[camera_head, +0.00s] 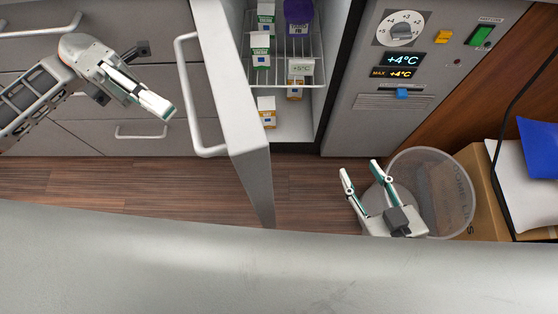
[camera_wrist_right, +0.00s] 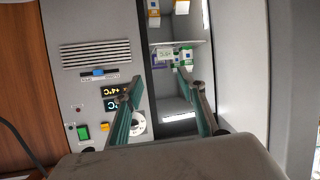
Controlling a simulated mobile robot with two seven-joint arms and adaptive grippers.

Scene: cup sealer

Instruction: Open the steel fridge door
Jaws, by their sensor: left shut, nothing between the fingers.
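The fridge door (camera_head: 236,90) stands swung wide open, seen nearly edge-on in the head view, with its pale bar handle (camera_head: 188,95) on its left side. The fridge interior (camera_head: 290,120) shows to the right of the door, with cartons on wire shelves. My left gripper (camera_head: 168,112) is shut and empty, just left of the handle and apart from it. My right gripper (camera_head: 360,168) is open and empty, low in front of the control panel. In the right wrist view its two fingers (camera_wrist_right: 160,90) are spread, with the open fridge interior beyond.
The control panel (camera_head: 425,75) with dial and displays is right of the fridge opening. A clear bin (camera_head: 440,180), a cardboard box (camera_head: 480,185) and a blue folder (camera_head: 540,145) stand at the right. Grey drawers (camera_head: 140,90) are at the left. Wooden floor is free below the drawers.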

